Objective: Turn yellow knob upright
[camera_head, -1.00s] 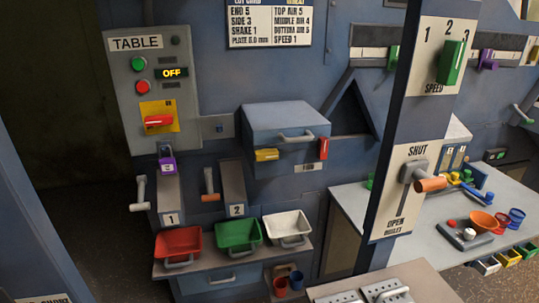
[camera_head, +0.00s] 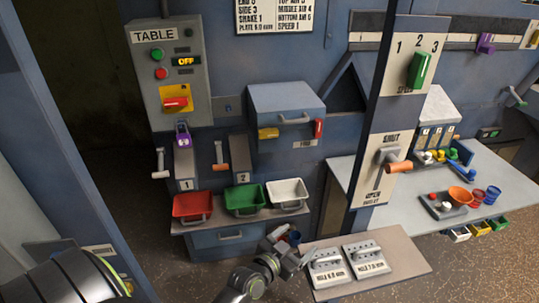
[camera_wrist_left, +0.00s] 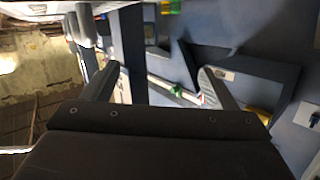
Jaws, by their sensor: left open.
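The yellow knob (camera_head: 268,133) sits at the lower left of the blue box's front in the head view, lying about level. A red knob (camera_head: 318,128) at the box's right side stands upright. My left gripper (camera_head: 287,246) is below the box and apart from the yellow knob, near the front table. Its two fingers stand wide apart with nothing between them in the left wrist view (camera_wrist_left: 158,85). A yellow patch shows at the right there, but I cannot tell what it is. My right gripper is not in view.
The blue box (camera_head: 285,100) has a grey handle. Below it are red (camera_head: 192,206), green (camera_head: 245,199) and white (camera_head: 287,193) bins. A table (camera_head: 405,262) with labelled plates lies right of my gripper. A blue post (camera_head: 372,165) with levers stands at the right.

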